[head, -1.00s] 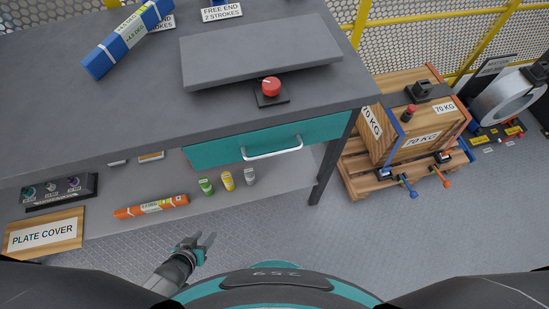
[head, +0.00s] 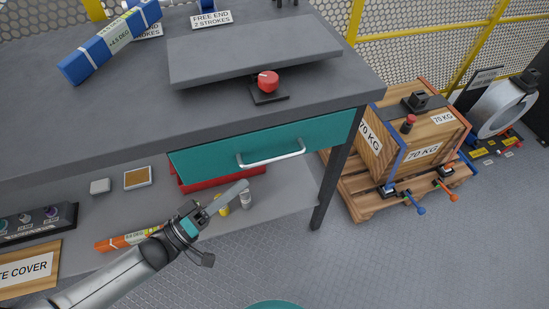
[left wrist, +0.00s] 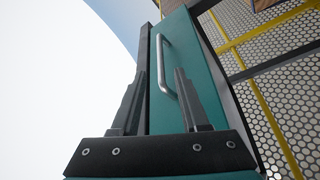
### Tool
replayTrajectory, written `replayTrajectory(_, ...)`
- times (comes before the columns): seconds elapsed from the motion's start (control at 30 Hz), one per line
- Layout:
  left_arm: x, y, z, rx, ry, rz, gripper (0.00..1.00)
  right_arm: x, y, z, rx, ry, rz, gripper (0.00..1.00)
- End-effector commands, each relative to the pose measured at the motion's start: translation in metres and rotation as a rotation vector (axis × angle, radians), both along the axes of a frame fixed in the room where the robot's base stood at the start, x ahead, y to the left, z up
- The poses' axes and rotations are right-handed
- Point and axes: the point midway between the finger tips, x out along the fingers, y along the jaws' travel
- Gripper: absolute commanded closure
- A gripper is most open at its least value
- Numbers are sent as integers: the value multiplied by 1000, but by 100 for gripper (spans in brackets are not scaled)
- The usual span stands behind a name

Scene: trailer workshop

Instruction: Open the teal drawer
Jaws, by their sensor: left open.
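The teal drawer (head: 215,153) sits under the right part of the grey workbench top, its front in line with the bench; no opening shows. Its silver bar handle (head: 272,156) is across the front. My left gripper (head: 236,192) is open and empty, below and left of the handle, apart from it. In the left wrist view the teal front (left wrist: 205,75) lies ahead, and the handle (left wrist: 166,60) appears between the two fingers (left wrist: 160,78), beyond their tips. My right gripper is not in view.
The workbench (head: 110,130) carries a blue box (head: 108,42), a grey plate (head: 250,52) and a red button (head: 268,80). On the lower shelf are an orange tube (head: 122,240), a red item (head: 225,179) and small bottles. A wooden crate (head: 412,140) stands right; floor between is clear.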

Motion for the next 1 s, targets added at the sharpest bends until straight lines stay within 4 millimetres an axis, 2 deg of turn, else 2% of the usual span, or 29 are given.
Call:
replayTrajectory(0.2, 30, -39, 10, -2, -3, 0, 55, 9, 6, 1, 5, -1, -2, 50)
replayTrajectory(0.43, 53, -69, 18, -1, -2, 1, 55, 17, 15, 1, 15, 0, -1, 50)
replayTrajectory(0.63, 62, -80, 20, 2, 1, 2, 55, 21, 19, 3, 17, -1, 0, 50)
replayTrajectory(0.9, 63, -81, 21, 2, 1, 2, 55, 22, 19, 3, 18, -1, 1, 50)
replayTrajectory(1.0, 63, -81, 21, 2, 1, 2, 64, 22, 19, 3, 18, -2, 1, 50)
